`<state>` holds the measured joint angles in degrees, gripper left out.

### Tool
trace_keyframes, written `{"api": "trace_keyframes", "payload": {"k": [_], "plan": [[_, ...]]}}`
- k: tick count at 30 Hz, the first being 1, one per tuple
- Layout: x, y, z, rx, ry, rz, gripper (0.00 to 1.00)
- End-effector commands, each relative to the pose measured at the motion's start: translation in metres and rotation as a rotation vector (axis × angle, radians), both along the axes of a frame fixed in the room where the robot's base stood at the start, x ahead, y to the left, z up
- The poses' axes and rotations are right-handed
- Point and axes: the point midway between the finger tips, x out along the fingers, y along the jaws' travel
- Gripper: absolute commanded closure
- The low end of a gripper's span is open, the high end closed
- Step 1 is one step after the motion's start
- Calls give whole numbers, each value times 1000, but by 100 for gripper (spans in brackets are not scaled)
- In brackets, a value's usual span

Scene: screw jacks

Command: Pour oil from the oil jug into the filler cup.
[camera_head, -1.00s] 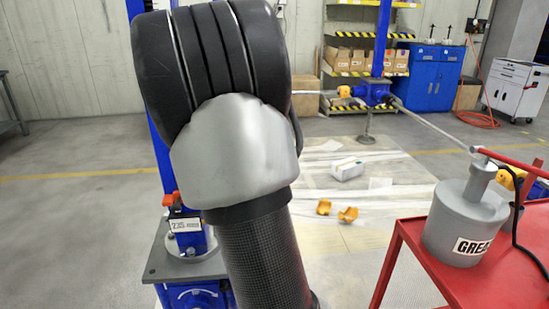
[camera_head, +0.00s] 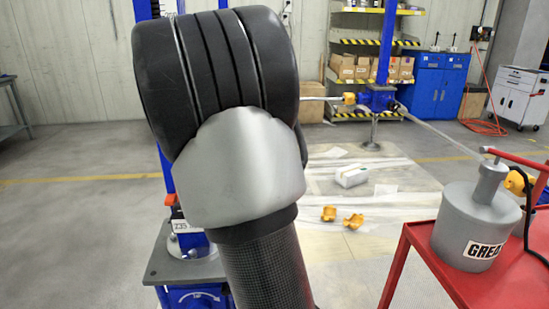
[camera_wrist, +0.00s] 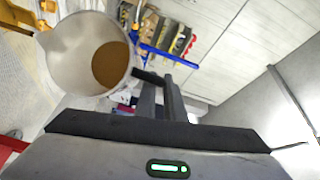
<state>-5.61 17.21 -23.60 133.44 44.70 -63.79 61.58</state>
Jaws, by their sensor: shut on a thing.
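The oil jug (camera_wrist: 75,55) shows in the wrist view as a pale, round, open vessel with a spout at its left. Brown oil (camera_wrist: 111,64) lies inside, gathered toward the right wall, so the jug looks tilted relative to the camera. My gripper (camera_wrist: 160,88) is shut on the jug at its right side. In the head view my arm hides the gripper and the jug. I cannot pick out the filler cup in either view; it may be behind my arm, near the blue jack (camera_head: 190,245) at lower left.
A red cart (camera_head: 405,255) at right carries a grey grease pot (camera_head: 472,230) with a red handle. Two orange pieces (camera_head: 341,217) and a white box (camera_head: 351,175) lie on the floor sheet. Another blue jack (camera_head: 377,99) stands behind.

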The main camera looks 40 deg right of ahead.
Motion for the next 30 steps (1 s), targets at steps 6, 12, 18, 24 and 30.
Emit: {"api": "trace_keyframes", "payload": {"k": [6, 12, 18, 24, 30], "plan": [[-1, 6, 1, -43, -9, 1, 100], [-2, 12, 3, -81, -15, 0, 100], [-4, 17, 4, -119, -24, 0, 100], [-5, 24, 4, -157, -32, 0, 100], [-6, 29, 4, -194, -39, 0, 100]]}}
